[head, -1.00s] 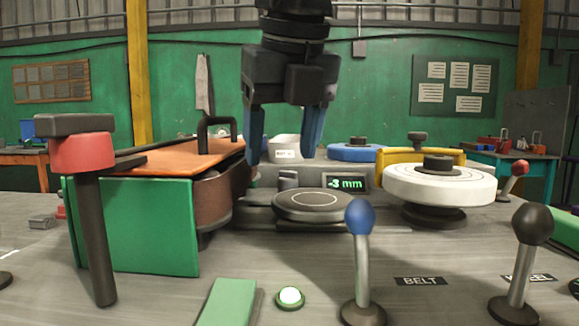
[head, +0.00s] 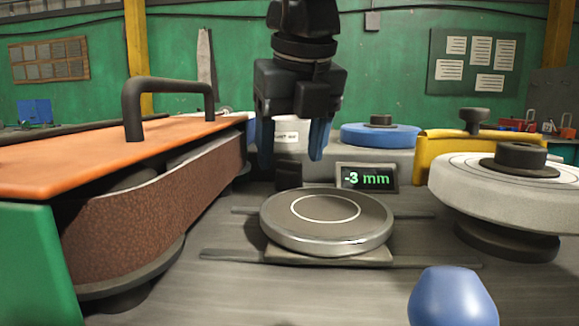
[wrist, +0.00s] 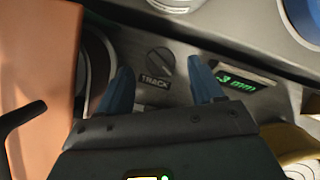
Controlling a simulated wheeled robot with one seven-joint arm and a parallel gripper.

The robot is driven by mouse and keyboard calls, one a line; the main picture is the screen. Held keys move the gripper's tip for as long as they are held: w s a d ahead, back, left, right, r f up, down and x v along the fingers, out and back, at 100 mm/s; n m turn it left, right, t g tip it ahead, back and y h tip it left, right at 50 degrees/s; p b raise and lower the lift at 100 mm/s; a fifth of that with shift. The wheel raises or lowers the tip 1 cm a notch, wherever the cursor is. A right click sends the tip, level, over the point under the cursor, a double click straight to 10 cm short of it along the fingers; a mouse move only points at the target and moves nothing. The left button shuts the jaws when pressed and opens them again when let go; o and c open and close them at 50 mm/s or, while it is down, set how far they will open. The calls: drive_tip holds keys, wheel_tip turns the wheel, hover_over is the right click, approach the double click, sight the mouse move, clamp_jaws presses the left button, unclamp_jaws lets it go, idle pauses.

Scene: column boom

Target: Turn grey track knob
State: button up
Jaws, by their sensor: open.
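The grey track knob (wrist: 160,61) shows in the wrist view as a small round dark knob with a TRACK label (wrist: 156,82) beside it. It sits on a grey panel, just beyond the gap between my fingertips. In the head view a dark stub (head: 288,176), which looks like this knob, stands left of the display, just below my fingers. My gripper (head: 291,158) points down with its two blue fingers apart and nothing between them; it also shows in the wrist view (wrist: 159,72). I cannot tell whether a finger touches the knob.
The display (head: 367,178) reads -3 mm. A brown belt (head: 150,215) under an orange cover (head: 80,160) with a black handle stands left. A round plate (head: 327,222) lies in front. A white wheel (head: 505,185) stands right, a blue disc (head: 380,135) behind, a blue ball-topped lever (head: 452,297) nearest.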

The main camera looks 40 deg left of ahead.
sight(290, 162)
drive_tip(key=x, duration=0.3)
drive_tip(key=shift+f, duration=0.1)
drive_tip(key=c, duration=1)
